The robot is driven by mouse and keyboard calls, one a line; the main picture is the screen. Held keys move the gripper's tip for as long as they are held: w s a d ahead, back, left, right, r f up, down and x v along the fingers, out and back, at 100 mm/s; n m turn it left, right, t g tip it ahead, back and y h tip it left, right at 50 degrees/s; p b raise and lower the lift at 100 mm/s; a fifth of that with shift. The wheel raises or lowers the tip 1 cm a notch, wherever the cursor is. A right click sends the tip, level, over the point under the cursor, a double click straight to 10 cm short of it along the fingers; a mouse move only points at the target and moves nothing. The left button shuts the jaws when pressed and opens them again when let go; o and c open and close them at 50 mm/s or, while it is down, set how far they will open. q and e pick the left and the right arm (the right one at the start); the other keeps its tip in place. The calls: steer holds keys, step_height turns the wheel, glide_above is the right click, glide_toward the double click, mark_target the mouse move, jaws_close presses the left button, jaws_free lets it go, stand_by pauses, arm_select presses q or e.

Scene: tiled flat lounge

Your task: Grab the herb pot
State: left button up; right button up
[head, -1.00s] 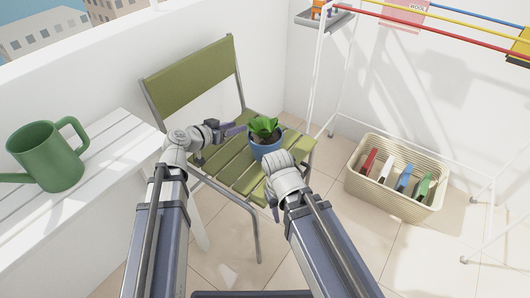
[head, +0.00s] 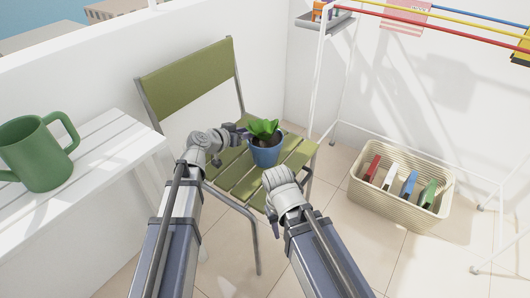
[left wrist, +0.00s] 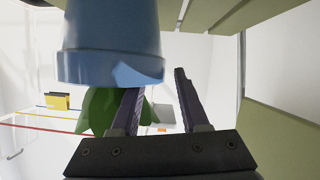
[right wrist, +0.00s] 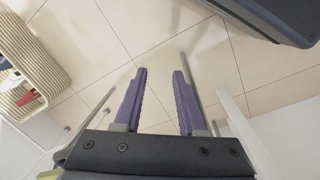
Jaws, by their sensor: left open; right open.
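The herb pot (head: 265,153) is a blue pot with a green leafy plant, standing upright on the seat of a green slatted chair. In the left wrist view the blue pot (left wrist: 110,45) fills the upper left, close to the fingers, and appears upside down. My left gripper (head: 243,130) is open beside the pot's left rim. Its fingers (left wrist: 157,80) show in the left wrist view, one overlapping the leaves near the rim; I cannot tell if it touches.
The green chair (head: 185,80) has a backrest behind the pot. A white slatted table (head: 100,150) with a green watering can (head: 35,160) stands left. A cream basket (head: 385,208) of several coloured items sits on the right floor, by a white drying rack (head: 320,80).

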arm_select(q)
jaws_close()
stand_by(0.3)
stand_by(1.1)
